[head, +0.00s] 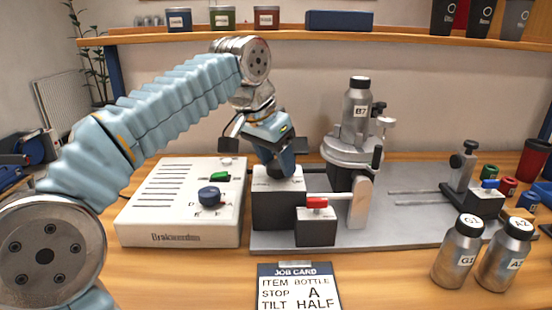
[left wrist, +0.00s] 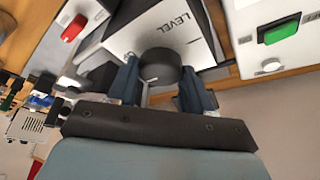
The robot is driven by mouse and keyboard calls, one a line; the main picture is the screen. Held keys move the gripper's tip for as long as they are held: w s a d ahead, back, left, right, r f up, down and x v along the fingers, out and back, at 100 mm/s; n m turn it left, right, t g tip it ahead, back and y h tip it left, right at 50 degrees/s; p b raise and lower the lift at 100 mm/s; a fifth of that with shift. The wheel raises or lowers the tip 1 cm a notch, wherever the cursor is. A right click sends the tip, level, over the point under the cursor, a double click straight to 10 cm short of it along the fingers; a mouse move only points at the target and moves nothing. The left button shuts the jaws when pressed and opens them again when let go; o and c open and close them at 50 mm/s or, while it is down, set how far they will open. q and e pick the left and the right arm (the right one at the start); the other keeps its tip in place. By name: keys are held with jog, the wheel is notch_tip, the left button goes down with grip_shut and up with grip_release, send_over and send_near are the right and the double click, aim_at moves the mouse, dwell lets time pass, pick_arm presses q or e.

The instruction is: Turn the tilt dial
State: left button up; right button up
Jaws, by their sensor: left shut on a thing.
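The tilt dial (left wrist: 159,68) is a dark round knob with a pale mark, on the face of a white-topped box lettered LEVEL. The same box (head: 280,208) shows in the head view, with its dial mostly hidden by my gripper. My left gripper (head: 279,172) comes down onto the box top. In the left wrist view its blue fingers (left wrist: 163,85) sit on both sides of the dial, shut on it. A job card (head: 299,291) at the front reads ITEM BOTTLE, STOP A, TILT HALF.
A white control box (head: 185,195) with a green switch and blue knob stands left. A red-handled block (head: 316,222) stands close right of the dial box. A bottle (head: 357,100) marked B? stands on the fixture behind. Bottles G1 (head: 458,257) and A2 (head: 505,258) stand front right.

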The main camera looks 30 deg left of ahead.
pick_arm(q)
jog(key=shift+n, duration=0.3)
jog(key=n+y, duration=0.1)
jog(key=n, duration=0.2)
jog(key=shift+d+n+y, duration=0.15)
jog(key=shift+n+y, duration=0.15)
jog(key=n+y, duration=0.1)
jog(key=n, duration=0.3)
jog(key=shift+d+n+y, duration=0.15)
jog(key=shift+n+y, duration=0.15)
jog(key=shift+y, duration=0.1)
jog(key=n+g+y, duration=0.1)
jog(key=n, duration=0.3)
jog(key=shift+w+d, duration=0.1)
jog(key=shift+w, duration=0.05)
jog(key=n+g+y, duration=0.1)
jog(key=n+g, duration=0.1)
jog(key=n, duration=0.2)
jog(key=shift+w+n, duration=0.1)
jog(key=shift+n, duration=0.5)
jog(key=o, duration=1)
